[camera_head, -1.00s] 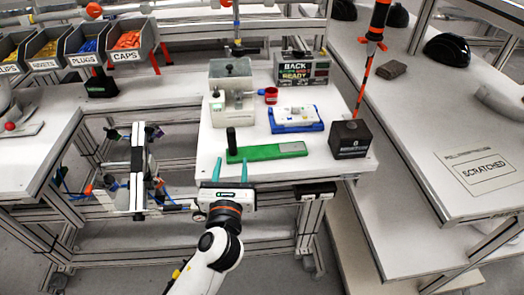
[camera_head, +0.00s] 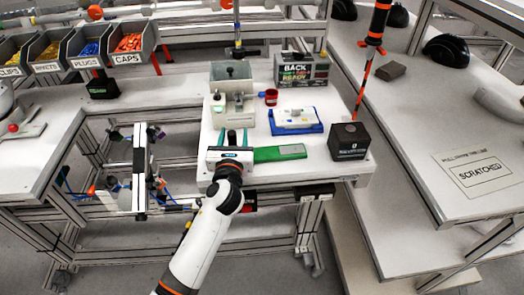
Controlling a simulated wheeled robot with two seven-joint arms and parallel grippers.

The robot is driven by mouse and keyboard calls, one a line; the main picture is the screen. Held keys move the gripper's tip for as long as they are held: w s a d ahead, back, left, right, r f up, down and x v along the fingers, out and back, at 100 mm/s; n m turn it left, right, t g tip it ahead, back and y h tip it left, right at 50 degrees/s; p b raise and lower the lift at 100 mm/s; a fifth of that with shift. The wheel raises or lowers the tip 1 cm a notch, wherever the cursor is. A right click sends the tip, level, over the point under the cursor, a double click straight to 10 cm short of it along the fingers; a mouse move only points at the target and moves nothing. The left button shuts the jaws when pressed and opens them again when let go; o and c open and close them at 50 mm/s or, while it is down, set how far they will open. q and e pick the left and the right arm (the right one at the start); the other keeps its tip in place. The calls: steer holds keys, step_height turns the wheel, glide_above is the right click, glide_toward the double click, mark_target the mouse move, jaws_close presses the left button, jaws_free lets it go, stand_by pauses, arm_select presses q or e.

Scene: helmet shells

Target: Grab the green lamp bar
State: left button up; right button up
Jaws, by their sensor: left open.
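The green lamp bar (camera_head: 280,153) lies flat near the front edge of the white table. Its right part shows, with a grey patch on top. My left gripper (camera_head: 234,134) is over its left part and hides that end. The gripper's two teal fingers are apart and point away from me. The bar's dark upright post (camera_head: 232,137) shows between the fingers, partly hidden. I cannot tell whether the fingers touch it. My right gripper is not in view.
Behind the bar are a grey fixture (camera_head: 232,78), a red cup (camera_head: 270,96) and a blue tray (camera_head: 296,127) with a white piece. A black box (camera_head: 350,140) stands at the right. Part bins (camera_head: 130,42) are at the back left.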

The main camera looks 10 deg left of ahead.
arm_select(q)
jaws_close()
